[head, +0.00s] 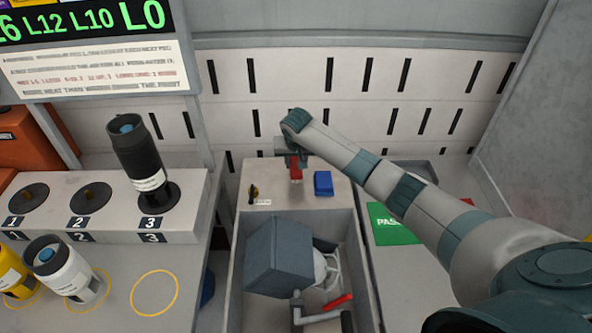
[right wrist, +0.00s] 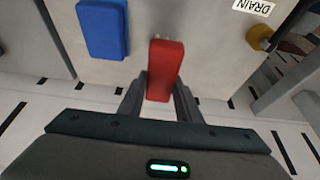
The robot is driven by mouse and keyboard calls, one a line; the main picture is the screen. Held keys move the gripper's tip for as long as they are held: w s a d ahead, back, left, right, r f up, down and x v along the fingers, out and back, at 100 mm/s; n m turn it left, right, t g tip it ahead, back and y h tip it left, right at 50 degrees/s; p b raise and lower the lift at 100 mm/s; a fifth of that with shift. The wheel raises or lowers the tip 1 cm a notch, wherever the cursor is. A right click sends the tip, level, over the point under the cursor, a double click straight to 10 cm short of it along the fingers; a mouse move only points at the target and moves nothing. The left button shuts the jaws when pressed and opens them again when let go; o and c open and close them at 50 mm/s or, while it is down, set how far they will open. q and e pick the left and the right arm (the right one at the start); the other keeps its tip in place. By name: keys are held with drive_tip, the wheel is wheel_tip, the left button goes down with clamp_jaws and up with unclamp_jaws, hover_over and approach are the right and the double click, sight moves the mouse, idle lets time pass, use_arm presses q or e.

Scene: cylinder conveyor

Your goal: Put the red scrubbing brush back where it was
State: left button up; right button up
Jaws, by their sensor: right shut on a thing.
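The red scrubbing brush (head: 295,170) is a small red block at the back of the sink unit, left of a blue sponge-like block (head: 323,183). My right gripper (head: 292,154) reaches in from the right and is shut on the brush. In the right wrist view the brush (right wrist: 165,68) sits between the two fingers (right wrist: 160,98), with the blue block (right wrist: 103,28) to its left. The brush appears at or just above the ledge; I cannot tell whether it touches. My left gripper is not in view.
The sink basin (head: 240,270) holds a dark grey box (head: 278,257), white items and a red-handled thing (head: 338,300). A yellow-and-black knob (head: 253,193) stands by the DRAIN label (right wrist: 254,6). A green PASS mat (head: 390,226) lies right; a black cylinder (head: 137,155) stands on slot 3.

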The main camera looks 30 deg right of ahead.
sight(296, 170)
drive_tip(key=shift+f+p, duration=0.45)
drive_tip(key=shift+f, duration=1.4)
drive_tip(key=shift+f, duration=0.15)
drive_tip(key=o, duration=1)
drive_tip(key=b+v, duration=0.1)
drive_tip(key=v, duration=1.1)
